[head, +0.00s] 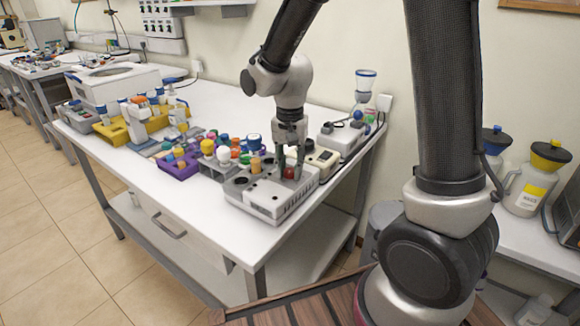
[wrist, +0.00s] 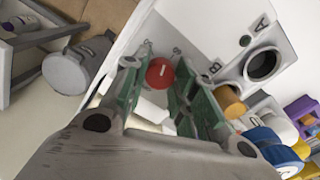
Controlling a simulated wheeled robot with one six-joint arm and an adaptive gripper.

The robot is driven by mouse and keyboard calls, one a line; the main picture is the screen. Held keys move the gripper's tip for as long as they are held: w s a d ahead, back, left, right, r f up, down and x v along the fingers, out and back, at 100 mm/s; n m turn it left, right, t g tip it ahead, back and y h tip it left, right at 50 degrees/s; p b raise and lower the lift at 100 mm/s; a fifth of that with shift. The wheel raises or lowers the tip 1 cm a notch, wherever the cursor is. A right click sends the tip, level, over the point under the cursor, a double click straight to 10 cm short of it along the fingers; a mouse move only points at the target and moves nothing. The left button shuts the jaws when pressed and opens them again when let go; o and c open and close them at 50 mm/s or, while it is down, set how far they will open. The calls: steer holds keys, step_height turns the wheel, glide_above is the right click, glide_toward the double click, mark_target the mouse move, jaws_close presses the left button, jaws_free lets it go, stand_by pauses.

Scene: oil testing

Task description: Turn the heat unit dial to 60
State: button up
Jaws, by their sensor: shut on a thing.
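The heat unit (head: 262,203) is a light grey box at the near right corner of the white table. Its round red dial (head: 289,173) sits on the top face. My gripper (head: 290,160) points down at the unit with its fingers on either side of the dial. In the wrist view the dial (wrist: 160,72) shows a short white mark and lies between the fingertips of my gripper (wrist: 162,70), which are shut on it. The scale numbers around the dial are too small or hidden to read.
The unit's top has a round well (wrist: 263,65) near the letter A and an orange-brown capped vial (wrist: 229,100) near B. A purple rack (head: 180,167) with coloured caps stands to the left. A small beige device (head: 322,159) stands close behind the gripper.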

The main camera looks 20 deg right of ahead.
mark_target(290, 170)
steer(key=shift+m, duration=2.2)
steer(key=o, duration=1.1)
steer(key=shift+c, duration=0.2)
steer(key=shift+r, duration=0.1)
step_height(290, 170, up, 12)
